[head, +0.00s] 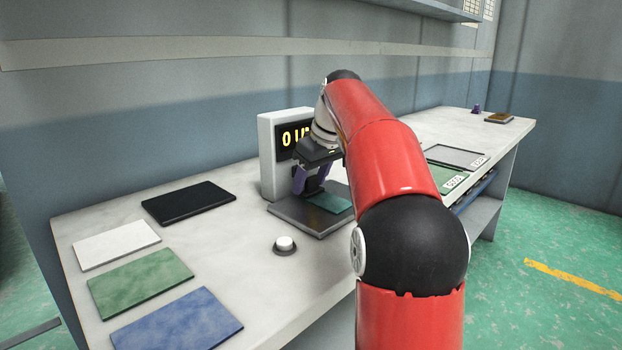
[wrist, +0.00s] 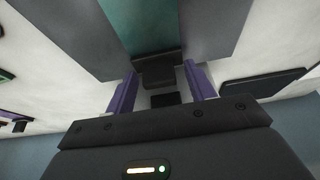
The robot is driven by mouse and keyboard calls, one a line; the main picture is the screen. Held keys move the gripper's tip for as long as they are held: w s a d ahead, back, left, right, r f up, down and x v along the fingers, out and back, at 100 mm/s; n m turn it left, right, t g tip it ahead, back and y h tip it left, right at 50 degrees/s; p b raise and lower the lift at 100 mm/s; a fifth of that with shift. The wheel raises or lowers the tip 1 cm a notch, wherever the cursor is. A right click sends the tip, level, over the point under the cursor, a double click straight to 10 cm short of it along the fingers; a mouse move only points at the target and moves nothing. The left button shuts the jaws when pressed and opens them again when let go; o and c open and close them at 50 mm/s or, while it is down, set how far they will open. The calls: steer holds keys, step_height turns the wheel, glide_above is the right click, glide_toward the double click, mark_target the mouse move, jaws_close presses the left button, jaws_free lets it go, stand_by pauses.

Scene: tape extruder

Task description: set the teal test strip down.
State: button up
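The teal test strip (head: 328,203) lies flat over the dark plate of the display machine, level with it or nearly so. In the wrist view the strip (wrist: 148,25) runs away from my gripper, with a dark grey block (wrist: 158,68) at its near end. My gripper (head: 308,182) reaches down at the strip's end beside the machine.
The dark plate (head: 290,211) belongs to a grey machine (head: 270,172) with a lit display. A white button (head: 285,244) stands in front. A black slab (head: 188,203) and white (head: 116,244), green (head: 140,280) and blue (head: 178,322) pads lie left. A framed tray (head: 456,156) lies right.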

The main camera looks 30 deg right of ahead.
mark_target(327, 200)
steer(key=shift+s+r, duration=0.1)
steer(key=shift+r, duration=0.4)
steer(key=p+v, duration=0.3)
steer(key=v, duration=0.8)
steer(key=shift+r, duration=0.15)
steer(key=shift+s, duration=0.1)
